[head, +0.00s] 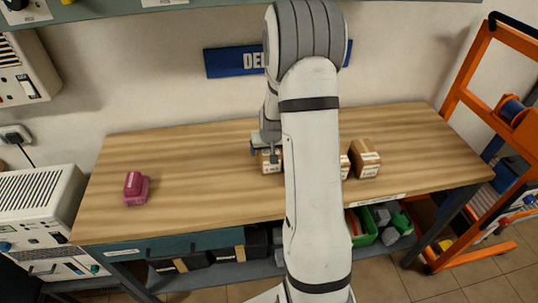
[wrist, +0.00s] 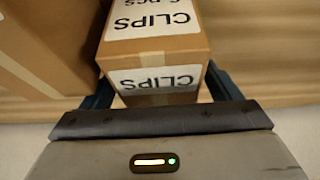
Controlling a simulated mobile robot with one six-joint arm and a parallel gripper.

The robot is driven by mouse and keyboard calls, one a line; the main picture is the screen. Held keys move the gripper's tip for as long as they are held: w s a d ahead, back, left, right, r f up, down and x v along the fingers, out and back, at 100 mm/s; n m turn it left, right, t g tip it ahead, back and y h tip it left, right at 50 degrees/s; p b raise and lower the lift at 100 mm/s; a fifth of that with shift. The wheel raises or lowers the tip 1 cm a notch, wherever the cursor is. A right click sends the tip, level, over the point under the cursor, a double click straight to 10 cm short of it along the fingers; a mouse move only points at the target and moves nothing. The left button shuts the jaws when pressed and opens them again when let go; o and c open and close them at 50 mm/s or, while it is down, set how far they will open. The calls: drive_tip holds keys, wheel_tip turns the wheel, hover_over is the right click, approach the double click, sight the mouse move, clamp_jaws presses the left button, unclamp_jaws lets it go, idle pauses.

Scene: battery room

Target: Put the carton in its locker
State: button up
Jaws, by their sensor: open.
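A small brown carton with white labels reading CLIPS (wrist: 150,45) lies between my gripper's fingers (wrist: 162,88) in the wrist view. The fingers are open, one on each side of it; I cannot tell whether they touch it. In the head view my gripper (head: 265,145) is low over the wooden bench, at a small labelled carton (head: 271,163) partly hidden by my arm. No locker can be made out.
A larger carton (wrist: 45,45) stands close on the left in the wrist view. In the head view another carton (head: 365,158) stands right of my arm. A pink object (head: 135,188) lies on the bench (head: 200,160). An orange rack (head: 470,80) stands at right.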

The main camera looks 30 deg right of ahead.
drive_tip(key=shift+f+b, duration=0.2)
drive_tip(key=shift+b, duration=0.1)
drive_tip(key=shift+c, duration=0.4)
drive_tip(key=c, duration=1.3)
drive_tip(key=shift+r, duration=0.15)
